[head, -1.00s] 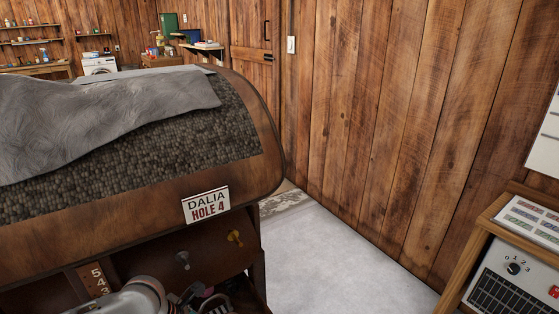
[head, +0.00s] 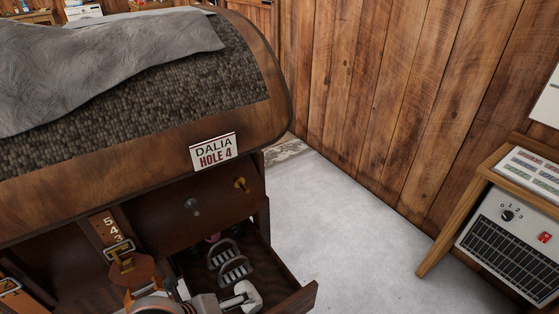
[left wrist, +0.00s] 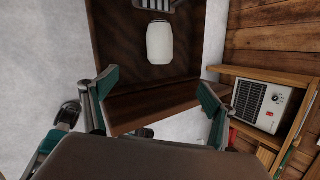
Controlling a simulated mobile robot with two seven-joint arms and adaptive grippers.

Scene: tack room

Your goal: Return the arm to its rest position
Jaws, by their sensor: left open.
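My left gripper (left wrist: 158,92) is open and empty in the left wrist view, its two teal-padded fingers spread wide on either side of the front of an open drawer. The dark wooden drawer (head: 300,299) stands pulled out in the head view, under the saddle stand. A white rounded object (left wrist: 160,42) lies in the drawer, apart from the fingers. Metal stirrups (head: 232,262) lie deeper in the drawer. Part of my left arm shows at the bottom edge of the head view. My right gripper is in neither view.

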